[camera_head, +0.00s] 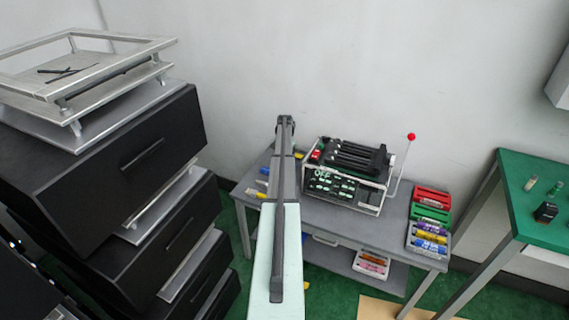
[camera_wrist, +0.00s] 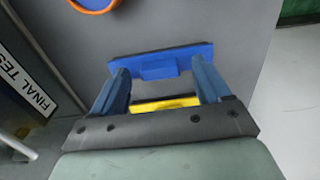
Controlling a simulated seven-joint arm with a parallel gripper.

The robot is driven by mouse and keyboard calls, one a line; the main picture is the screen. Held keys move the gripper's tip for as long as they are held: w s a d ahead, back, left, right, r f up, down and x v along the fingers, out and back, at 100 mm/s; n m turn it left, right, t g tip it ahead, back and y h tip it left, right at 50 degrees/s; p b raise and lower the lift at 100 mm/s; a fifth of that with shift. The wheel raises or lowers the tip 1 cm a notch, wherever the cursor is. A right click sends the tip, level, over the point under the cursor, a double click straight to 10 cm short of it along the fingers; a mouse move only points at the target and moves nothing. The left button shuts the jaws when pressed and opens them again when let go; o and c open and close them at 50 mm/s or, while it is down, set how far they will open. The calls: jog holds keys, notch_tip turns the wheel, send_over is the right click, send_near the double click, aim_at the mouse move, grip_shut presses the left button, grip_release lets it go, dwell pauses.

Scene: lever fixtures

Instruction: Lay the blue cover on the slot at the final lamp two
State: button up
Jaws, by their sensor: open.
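In the wrist view the blue cover (camera_wrist: 190,56), a flat plate with a raised block at its middle, lies on the grey table top. My gripper (camera_wrist: 160,68) is open, with its blue fingers apart on either side of the block. I cannot tell whether they touch the cover. In the head view my arm hides the gripper. The lever machine (camera_head: 345,183) stands on the table, with an OFF sign on its front. Its FINAL TEST label (camera_wrist: 25,78) shows in the wrist view. The slot and lamp two cannot be made out.
A yellow piece (camera_wrist: 165,103) lies nearer the palm, and an orange ring (camera_wrist: 97,8) with blue inside lies beyond. A red-ball lever (camera_head: 411,137) rises right of the machine, beside racks of coloured pieces (camera_head: 430,222). Black drawers (camera_head: 165,215) stand left; a green table (camera_head: 540,200) stands right.

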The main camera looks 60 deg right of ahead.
jog(key=c, duration=1.1)
jog(key=shift+r, duration=0.25)
notch_tip(320, 180, up, 10)
jog(key=s+r+m, duration=0.5)
jog(key=s+r, duration=0.7)
jog(key=s, duration=0.1)
jog(key=s+a+r+n, duration=0.1)
jog(key=s, duration=0.6)
jog(key=s+a+r+n, duration=0.2)
jog(key=s, duration=0.4)
jog(key=s+a+r+n, duration=0.2)
jog(key=s, duration=0.5)
jog(key=shift+s+a, duration=0.15)
jog(key=shift+s, duration=0.15)
jog(key=shift+f, duration=0.1)
